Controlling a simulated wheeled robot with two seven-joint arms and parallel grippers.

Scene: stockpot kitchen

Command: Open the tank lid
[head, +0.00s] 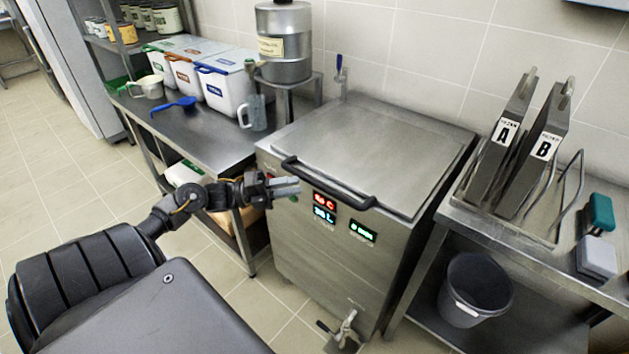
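The steel tank (315,255) stands in the middle of the head view, against the tiled wall. Its flat lid (365,145) lies down on top, shut. A black bar handle (325,184) runs along the lid's front edge. My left gripper (298,187) is in front of the tank, near the left half of the handle and slightly below it in the picture. I cannot tell whether it touches the handle. Its fingers look close together, seen from the side, and the gap between them does not show. My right gripper is not in view.
A steel table with lidded bins (226,92) and a blue scoop (176,105) stands left. A steel canister (284,45) stands behind. At right, a bench holds plates marked A (503,140) and B (544,150), with a grey bucket (474,290) below. A tap (345,326) sticks out low on the tank.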

